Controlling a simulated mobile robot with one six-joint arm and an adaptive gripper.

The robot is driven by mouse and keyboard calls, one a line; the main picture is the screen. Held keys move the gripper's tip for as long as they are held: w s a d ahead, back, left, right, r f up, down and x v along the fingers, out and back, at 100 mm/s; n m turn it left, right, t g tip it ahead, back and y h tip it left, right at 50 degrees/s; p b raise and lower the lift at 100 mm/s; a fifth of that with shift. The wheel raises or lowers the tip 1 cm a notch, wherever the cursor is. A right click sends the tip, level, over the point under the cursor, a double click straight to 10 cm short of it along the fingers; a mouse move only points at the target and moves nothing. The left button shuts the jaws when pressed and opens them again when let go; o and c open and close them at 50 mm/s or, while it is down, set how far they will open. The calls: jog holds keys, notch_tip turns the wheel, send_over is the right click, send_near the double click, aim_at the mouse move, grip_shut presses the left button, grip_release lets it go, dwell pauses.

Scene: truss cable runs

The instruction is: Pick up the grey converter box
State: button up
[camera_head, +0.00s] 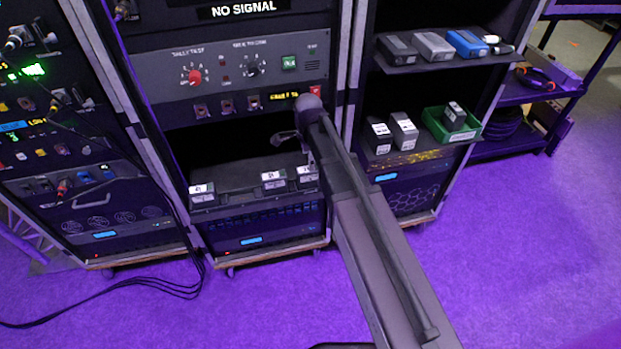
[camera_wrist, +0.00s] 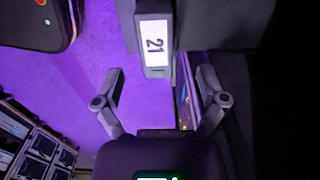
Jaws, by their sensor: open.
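A light grey box (camera_head: 432,46) sits on the upper shelf of the right rack, between a dark grey box (camera_head: 397,48) and a blue box (camera_head: 466,43). Another grey box with a white label (camera_head: 404,131) stands on the lower shelf of that rack. I cannot tell which grey box is the converter. My gripper (camera_head: 287,138) is in front of the middle rack's open bay, partly hidden by my arm. In the wrist view my gripper (camera_wrist: 162,76) is open and empty. A dark grey box labelled 21 (camera_wrist: 155,72) shows just beyond and between its fingertips.
Labelled boxes (camera_head: 202,195) (camera_head: 273,181) stand along the front of the middle rack's bay. A green tray (camera_head: 437,125) holds a dark box (camera_head: 455,115) on the right rack.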

aim_at(309, 178)
jog(key=shift+f, duration=0.1)
jog(key=shift+s+f+b, duration=0.1)
jog(key=shift+f+b, duration=2.45)
jog(key=shift+b, duration=0.1)
grip_shut()
